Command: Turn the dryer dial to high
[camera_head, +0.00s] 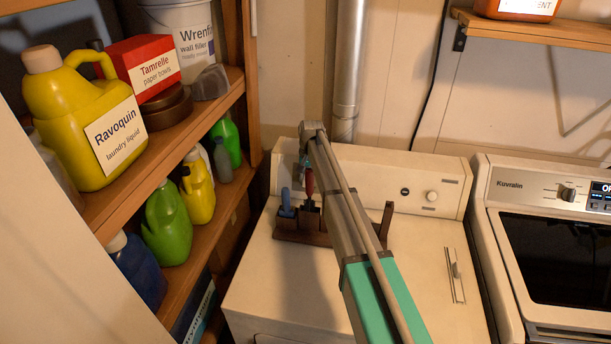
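The white machine in the middle looks like the dryer; its top (260,290) is bare at the front. A small round pale knob (432,196) sits at the right of its back panel (385,170), with a small dark round control (405,191) to its left. The markings are too small to read, so I cannot tell the knob's setting. My grey and green arm reaches from the bottom edge up across the dryer, ending near the panel's left part. Nothing of mine visibly touches the knob.
A brown tool rack (302,238) with blue and red handles stands on the dryer, partly behind my arm. A metal latch-like piece (455,275) lies right. The Kuvralin machine (510,270) has its own dial (568,192). Crowded shelves (130,200) stand left.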

